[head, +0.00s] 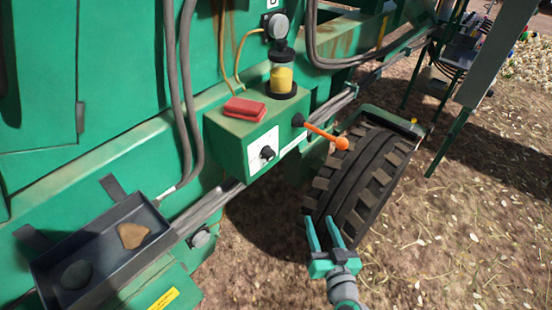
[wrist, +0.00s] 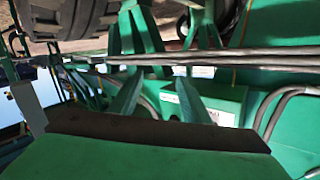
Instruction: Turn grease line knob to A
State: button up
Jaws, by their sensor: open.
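The grease line knob (head: 267,153) is a small black knob on a white panel (head: 259,147), on the front of a green box (head: 233,135) on the machine's side. The panel's lettering is too small to read, and I cannot tell where the knob points. My gripper (head: 322,222) is open and empty, in front of the tyre, lower right of the knob and apart from it. In the wrist view, my two green fingers (wrist: 160,95) are spread, and the green box (wrist: 218,97) shows upside down behind them. I cannot make out the knob there.
A lever with an orange ball (head: 342,143) sticks out right of the panel, near the big tyre (head: 360,185). A red block (head: 245,109) and a jar of yellow grease (head: 281,78) stand above. A dark tray (head: 105,250) with two stones juts out lower left. Hoses (head: 183,90) hang down.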

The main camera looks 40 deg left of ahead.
jog(key=w+a+r+n+g+y, duration=0.1)
jog(key=a+r+n+g+y, duration=0.35)
jog(key=r+n, duration=0.4)
jog(key=n+g+y, duration=0.2)
jog(key=n+g, duration=0.3)
jog(key=g, duration=0.1)
send_near(273, 157)
jog(key=a, duration=0.9)
jog(key=shift+w+r, duration=0.1)
jog(key=shift+w, duration=0.1)
jog(key=c, duration=1)
